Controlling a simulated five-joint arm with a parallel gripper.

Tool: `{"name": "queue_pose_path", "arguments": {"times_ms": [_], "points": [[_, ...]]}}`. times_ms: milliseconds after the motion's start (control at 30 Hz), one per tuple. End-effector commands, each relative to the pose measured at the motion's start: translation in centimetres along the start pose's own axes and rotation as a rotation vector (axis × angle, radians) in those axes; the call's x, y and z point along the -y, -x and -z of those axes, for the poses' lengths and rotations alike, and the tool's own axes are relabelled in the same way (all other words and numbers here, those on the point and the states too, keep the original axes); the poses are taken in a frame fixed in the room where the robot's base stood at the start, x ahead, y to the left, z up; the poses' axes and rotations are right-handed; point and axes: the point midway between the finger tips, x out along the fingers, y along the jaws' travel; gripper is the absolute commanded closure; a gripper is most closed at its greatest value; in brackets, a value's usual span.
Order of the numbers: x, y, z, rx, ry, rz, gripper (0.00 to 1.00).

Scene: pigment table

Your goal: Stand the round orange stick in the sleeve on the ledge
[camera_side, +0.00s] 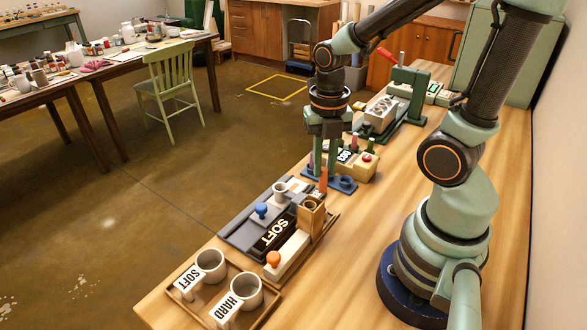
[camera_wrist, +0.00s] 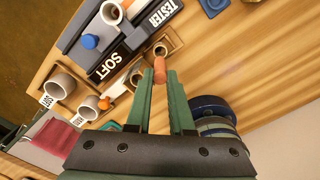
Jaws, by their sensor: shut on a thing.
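My gripper (camera_side: 325,172) points down, its green fingers shut on the round orange stick (camera_side: 323,182). In the wrist view the stick (camera_wrist: 159,72) is upright between the fingertips (camera_wrist: 160,84). In the side view the stick hangs by the left end of a blue holder. A tan wooden sleeve (camera_side: 310,217) with a round opening on top stands at the right end of the grey tester, toward the camera from the stick. The stick is outside and apart from the sleeve.
The blue holder (camera_side: 344,184) has a round opening and pinkish sticks near it. The tester has a SOFT display (camera_side: 275,231), a blue knob (camera_side: 261,210) and a pale bar with an orange knob (camera_side: 273,258). A tray (camera_side: 257,313) holds SOFT and HARD cups. Bare table lies right.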

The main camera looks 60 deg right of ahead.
Motion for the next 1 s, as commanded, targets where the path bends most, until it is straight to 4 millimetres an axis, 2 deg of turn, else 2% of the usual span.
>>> {"name": "queue_pose_path", "arguments": {"times_ms": [600, 1000], "points": [[0.1, -3.9, 0.1, -0.002, 0.000, 0.001, 1.00], [0.1, -4.3, 0.1, 0.000, 0.000, 0.000, 1.00]]}}
